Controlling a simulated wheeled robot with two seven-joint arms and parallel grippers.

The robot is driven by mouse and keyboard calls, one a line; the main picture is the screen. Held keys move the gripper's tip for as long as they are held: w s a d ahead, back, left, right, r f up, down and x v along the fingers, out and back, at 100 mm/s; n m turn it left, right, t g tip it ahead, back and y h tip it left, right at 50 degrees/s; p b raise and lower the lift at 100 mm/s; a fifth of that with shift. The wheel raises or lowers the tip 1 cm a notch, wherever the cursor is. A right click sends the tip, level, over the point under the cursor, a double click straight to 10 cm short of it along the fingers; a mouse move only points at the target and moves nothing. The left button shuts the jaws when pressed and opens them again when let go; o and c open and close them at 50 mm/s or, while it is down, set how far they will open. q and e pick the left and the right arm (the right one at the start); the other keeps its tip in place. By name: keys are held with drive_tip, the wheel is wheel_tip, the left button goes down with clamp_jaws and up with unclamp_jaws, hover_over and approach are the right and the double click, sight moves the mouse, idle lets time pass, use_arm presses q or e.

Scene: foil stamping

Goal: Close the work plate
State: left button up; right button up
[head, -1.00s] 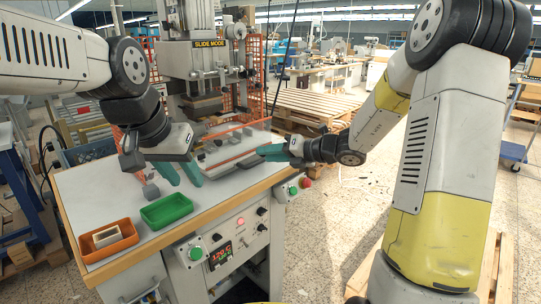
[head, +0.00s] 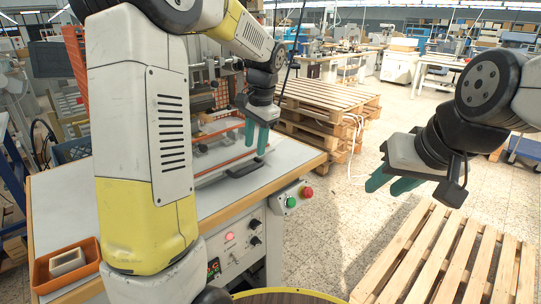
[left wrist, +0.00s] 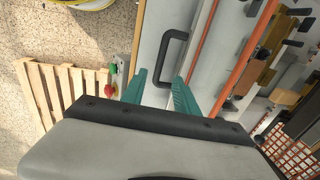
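The work plate's black U-shaped handle (head: 245,168) lies low over the table, at the front of the grey plate under the press. It also shows in the left wrist view (left wrist: 172,62), sideways, just ahead of the fingers. My left gripper (head: 257,137) points down above the handle in the head view, its teal fingers apart and empty. In the left wrist view its fingers (left wrist: 160,92) are spread, with the handle seen between their tips and not gripped. My right gripper (head: 389,184) hangs empty over the floor at right, its fingers apart. My left arm hides part of the press.
The light worktable (head: 215,195) has a wooden edge and a front control panel with green and red buttons (head: 298,197). An orange tray (head: 70,264) holding a pale block stands at left. Wooden pallets (head: 445,262) lie at right and behind the table.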

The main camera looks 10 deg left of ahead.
sight(253, 167)
use_arm(q)
drive_tip(key=f, duration=0.5)
drive_tip(key=a+f, duration=0.1)
drive_tip(key=f, duration=0.1)
drive_tip(key=shift+w+a+f, duration=0.1)
drive_tip(key=shift+w+f, duration=0.05)
drive_tip(key=shift+w, duration=0.2)
clamp_jaws()
idle(1.0)
